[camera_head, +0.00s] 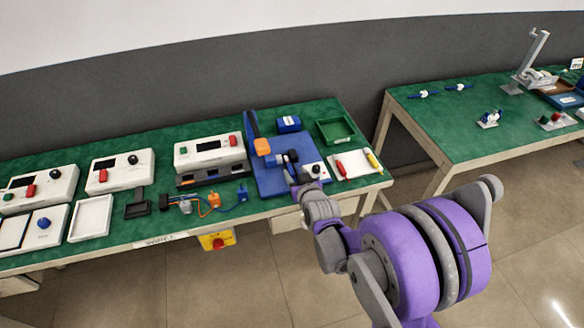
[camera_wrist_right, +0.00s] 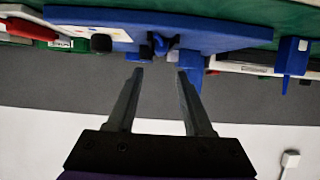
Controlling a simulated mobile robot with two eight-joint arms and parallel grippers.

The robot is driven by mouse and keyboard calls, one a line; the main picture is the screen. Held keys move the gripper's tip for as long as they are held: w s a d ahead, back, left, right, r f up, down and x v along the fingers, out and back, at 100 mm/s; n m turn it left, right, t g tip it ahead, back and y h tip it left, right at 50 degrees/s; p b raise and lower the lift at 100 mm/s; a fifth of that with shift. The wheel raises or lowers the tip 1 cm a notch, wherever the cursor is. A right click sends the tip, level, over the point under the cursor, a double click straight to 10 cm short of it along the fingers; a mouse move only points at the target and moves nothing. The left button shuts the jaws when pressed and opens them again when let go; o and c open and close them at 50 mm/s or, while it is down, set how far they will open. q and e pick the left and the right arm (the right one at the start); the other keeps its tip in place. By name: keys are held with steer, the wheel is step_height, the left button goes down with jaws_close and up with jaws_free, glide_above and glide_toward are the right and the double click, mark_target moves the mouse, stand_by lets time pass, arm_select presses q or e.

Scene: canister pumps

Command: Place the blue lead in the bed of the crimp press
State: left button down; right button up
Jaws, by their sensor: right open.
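The crimp press (camera_head: 265,150) has a blue base, a blue column and an orange lever, and stands on the left bench. Its blue base (camera_wrist_right: 85,22) crosses the top of the right wrist view. My right gripper (camera_head: 294,181) is at the front of the press; in the right wrist view its two fingers (camera_wrist_right: 160,75) are apart with nothing between them. A small blue piece (camera_wrist_right: 160,44) lies just beyond the fingertips, beside dark parts of the press; I cannot tell whether it is the blue lead. My left gripper is out of view.
Small grey, orange and blue pieces (camera_head: 242,193) sit near the bench's front edge, left of the press. A green tray (camera_head: 336,128) and a white tray (camera_head: 349,165) with red and yellow tools are to its right. Blue-ended parts (camera_head: 424,93) lie on the right bench.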

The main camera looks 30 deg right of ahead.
steer(key=s+a+n+g+y, duration=0.1)
steer(key=s+a, duration=0.3)
steer(key=s, duration=0.4)
steer(key=s+a+r+g+y, duration=0.1)
steer(key=s+a+g, duration=0.3)
steer(key=s, duration=0.5)
steer(key=s+a+n+g+y, duration=0.1)
steer(key=s+a+g, duration=0.2)
steer(key=s+a, duration=0.3)
steer(key=s, duration=0.3)
steer(key=shift+r+n+p, duration=0.15)
steer(key=shift+n+p, duration=0.15)
steer(key=shift+d, duration=0.1)
steer(key=r+p, duration=0.2)
steer(key=r, duration=0.1)
steer(key=r+p, duration=0.1)
steer(key=p, duration=0.1)
steer(key=shift+w+r, duration=0.3)
steer(key=shift+w, duration=0.1)
